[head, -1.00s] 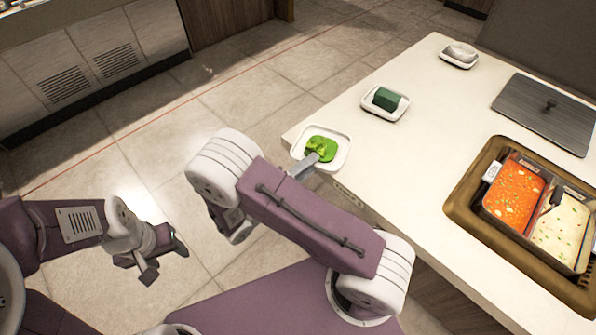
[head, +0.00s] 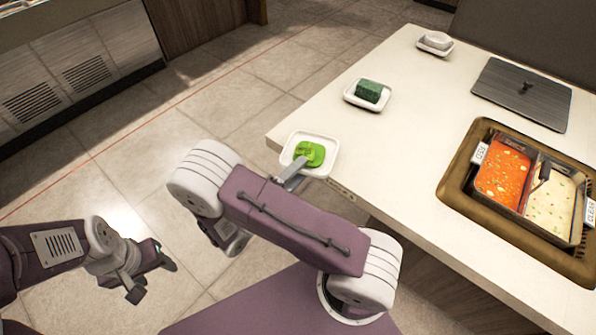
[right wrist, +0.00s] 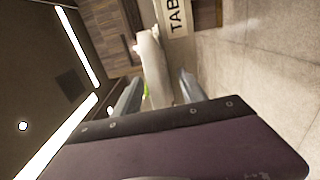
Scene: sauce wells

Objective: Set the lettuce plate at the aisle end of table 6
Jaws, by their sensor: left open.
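The lettuce plate (head: 330,165), a small white square dish with green lettuce (head: 310,153), is at the near left corner of the pale table (head: 425,160), level and at the table's edge. My right gripper (head: 298,172) reaches its near rim, with one finger showing over the rim. In the right wrist view, the plate's pale side (right wrist: 152,60) shows between the two fingers, with a bit of green beside it; the contact is partly hidden by my wrist. My left gripper (head: 152,278) is open and empty over the floor at the lower left.
A dish with a dark green block (head: 368,91) and a dish with a white item (head: 435,41) stand further along the left edge. A two-well sauce pot (head: 503,175) and a grey lid (head: 522,90) lie to the right. A sign reading "TAB" (right wrist: 177,15) is partly visible. Open floor lies left.

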